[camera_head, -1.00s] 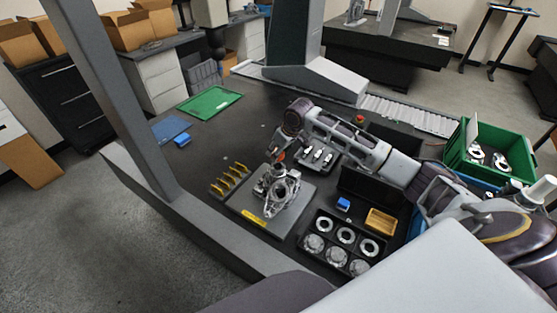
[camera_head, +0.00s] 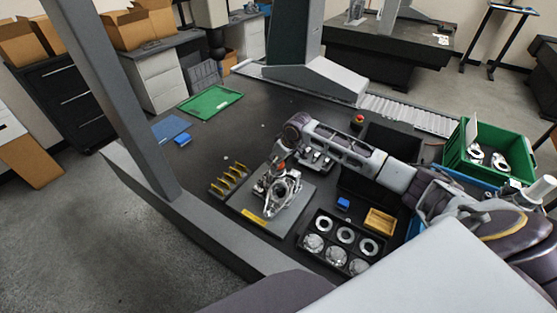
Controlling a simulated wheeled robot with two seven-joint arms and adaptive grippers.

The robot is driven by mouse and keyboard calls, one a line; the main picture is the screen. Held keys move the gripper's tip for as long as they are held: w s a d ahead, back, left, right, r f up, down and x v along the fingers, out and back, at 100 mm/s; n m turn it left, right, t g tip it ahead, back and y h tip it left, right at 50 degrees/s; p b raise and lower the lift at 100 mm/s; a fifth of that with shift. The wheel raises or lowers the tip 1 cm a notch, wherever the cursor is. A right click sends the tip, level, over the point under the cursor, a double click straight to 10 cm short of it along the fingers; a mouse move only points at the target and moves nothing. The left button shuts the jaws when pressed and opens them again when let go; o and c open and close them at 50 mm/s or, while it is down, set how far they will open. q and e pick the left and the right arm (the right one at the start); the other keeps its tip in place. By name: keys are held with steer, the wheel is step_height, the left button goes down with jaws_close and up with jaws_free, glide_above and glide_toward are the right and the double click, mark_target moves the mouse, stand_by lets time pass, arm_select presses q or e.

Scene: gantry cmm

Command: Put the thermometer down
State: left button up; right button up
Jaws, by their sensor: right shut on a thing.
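My right arm reaches in from the right. Its gripper (camera_head: 268,182) is small and dark here, at the upper left side of the metal casting (camera_head: 283,192) on the grey plate. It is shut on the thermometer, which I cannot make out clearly. A small orange-red spot shows at the gripper, but I cannot tell if it belongs to the thermometer. I cannot tell whether the gripper or thermometer touches the casting. My left gripper is out of view.
A yellow-pronged rack (camera_head: 229,180) stands left of the grey plate (camera_head: 304,213). A black tray (camera_head: 309,229) of metal rings, a blue block (camera_head: 343,204) and a yellow bin (camera_head: 380,221) lie to the right.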

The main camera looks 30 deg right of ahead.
steer(key=shift+f, duration=0.1)
steer(key=o, duration=1)
steer(key=shift+b+v, duration=0.4)
steer(key=shift+v, duration=5.7)
steer(key=shift+w, duration=0.15)
